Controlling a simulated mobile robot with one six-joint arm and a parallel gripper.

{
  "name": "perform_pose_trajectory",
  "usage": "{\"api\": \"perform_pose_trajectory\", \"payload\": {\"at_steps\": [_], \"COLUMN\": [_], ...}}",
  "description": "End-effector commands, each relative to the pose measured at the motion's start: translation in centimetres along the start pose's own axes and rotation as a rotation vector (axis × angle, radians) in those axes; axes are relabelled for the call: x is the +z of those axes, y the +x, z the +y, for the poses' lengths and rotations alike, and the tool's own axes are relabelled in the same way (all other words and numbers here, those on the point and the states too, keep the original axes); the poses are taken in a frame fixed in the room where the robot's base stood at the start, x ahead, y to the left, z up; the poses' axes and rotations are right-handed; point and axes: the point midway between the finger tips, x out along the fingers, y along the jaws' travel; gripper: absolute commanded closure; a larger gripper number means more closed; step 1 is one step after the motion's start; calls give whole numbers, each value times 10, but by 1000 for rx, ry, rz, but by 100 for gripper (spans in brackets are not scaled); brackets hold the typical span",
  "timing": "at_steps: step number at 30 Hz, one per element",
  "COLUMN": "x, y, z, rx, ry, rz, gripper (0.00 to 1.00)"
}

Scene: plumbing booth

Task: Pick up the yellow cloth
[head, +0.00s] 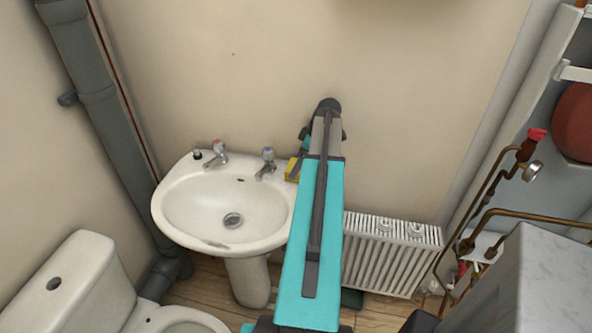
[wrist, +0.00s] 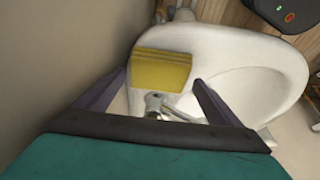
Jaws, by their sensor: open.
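The yellow cloth (head: 291,168) lies on the back right corner of the white washbasin (head: 222,245), beside the right tap (head: 267,161). In the head view my arm hides part of it. In the wrist view the folded cloth (wrist: 160,69) shows whole on the basin rim, with ridges along its top. My gripper (wrist: 161,77) is open, and its two dark fingers stand apart on either side of the cloth in that picture. I cannot tell how far above the cloth the fingertips are. Nothing is held.
The left tap (head: 216,156) and a black plug (head: 197,154) sit on the basin's back rim. A tap (wrist: 165,105) shows between my fingers in the wrist view. The wall is close behind. A white radiator (head: 392,255) stands right, a toilet (head: 75,285) left.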

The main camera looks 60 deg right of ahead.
Motion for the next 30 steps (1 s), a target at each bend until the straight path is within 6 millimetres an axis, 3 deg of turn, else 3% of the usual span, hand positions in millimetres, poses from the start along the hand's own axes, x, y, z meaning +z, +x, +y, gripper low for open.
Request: {"api": "perform_pose_trajectory", "payload": {"at_steps": [10,28,30], "x": [-1,-1,-1], "y": [27,28,28], "z": [0,0,0], "rx": [-1,0,0], "ry": [-1,-1,-1], "rz": [0,0,0], "gripper": [12,12,24]}}
